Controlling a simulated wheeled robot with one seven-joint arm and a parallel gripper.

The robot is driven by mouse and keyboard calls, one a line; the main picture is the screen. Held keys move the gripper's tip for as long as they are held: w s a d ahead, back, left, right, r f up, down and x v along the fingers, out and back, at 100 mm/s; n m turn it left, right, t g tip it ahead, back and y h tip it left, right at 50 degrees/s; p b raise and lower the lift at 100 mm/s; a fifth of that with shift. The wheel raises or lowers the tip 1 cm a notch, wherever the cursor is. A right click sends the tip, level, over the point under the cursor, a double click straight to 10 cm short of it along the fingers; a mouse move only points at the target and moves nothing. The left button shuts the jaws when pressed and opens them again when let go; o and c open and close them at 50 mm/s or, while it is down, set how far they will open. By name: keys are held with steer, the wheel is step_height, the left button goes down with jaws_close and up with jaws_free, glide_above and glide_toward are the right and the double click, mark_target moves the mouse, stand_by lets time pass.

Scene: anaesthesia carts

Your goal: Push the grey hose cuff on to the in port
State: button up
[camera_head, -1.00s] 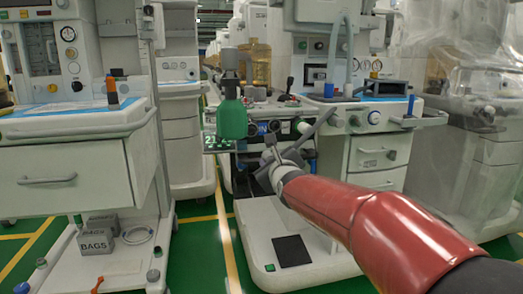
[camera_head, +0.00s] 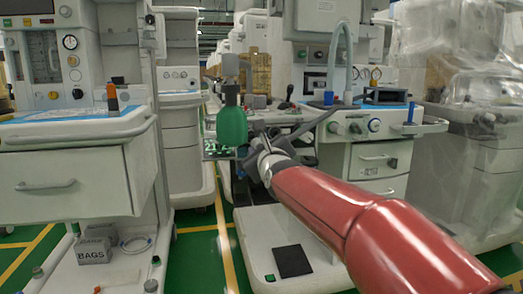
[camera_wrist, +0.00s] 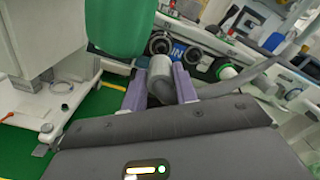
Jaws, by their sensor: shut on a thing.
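My gripper (camera_wrist: 160,85) is shut on the grey hose cuff (camera_wrist: 160,68), which sits between its two purple fingers in the wrist view. The cuff's far end points towards two dark round ports, a left one (camera_wrist: 160,43) and a right one (camera_wrist: 193,56). A blue label (camera_wrist: 178,52) reading "IN" lies between them. The cuff overlaps the view just below the left port; I cannot tell whether they touch. In the head view my gripper (camera_head: 258,147) is in front of the machine and hides the ports. A dark grey hose (camera_wrist: 240,80) runs off to the right.
A green bag or bottle (camera_head: 232,126) hangs close to the left of my gripper. A green-ringed fitting (camera_wrist: 228,72) is right of the ports. A white drawer cart (camera_head: 65,183) stands at left, with green floor between it and the machine.

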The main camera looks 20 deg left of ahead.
mark_target(257, 140)
steer(key=x, duration=0.3)
steer(key=shift+w+a+r+p, duration=0.1)
steer(key=shift+w+p, duration=0.15)
steer(key=shift+p, duration=0.15)
steer(key=shift+w+a, duration=0.35)
steer(key=shift+w, duration=0.25)
stand_by(1.2)
steer(key=shift+p+x, duration=0.7)
steer(key=shift+x, duration=0.65)
steer(key=o, duration=1)
steer(key=b+v, duration=0.2)
steer(key=v, duration=0.6)
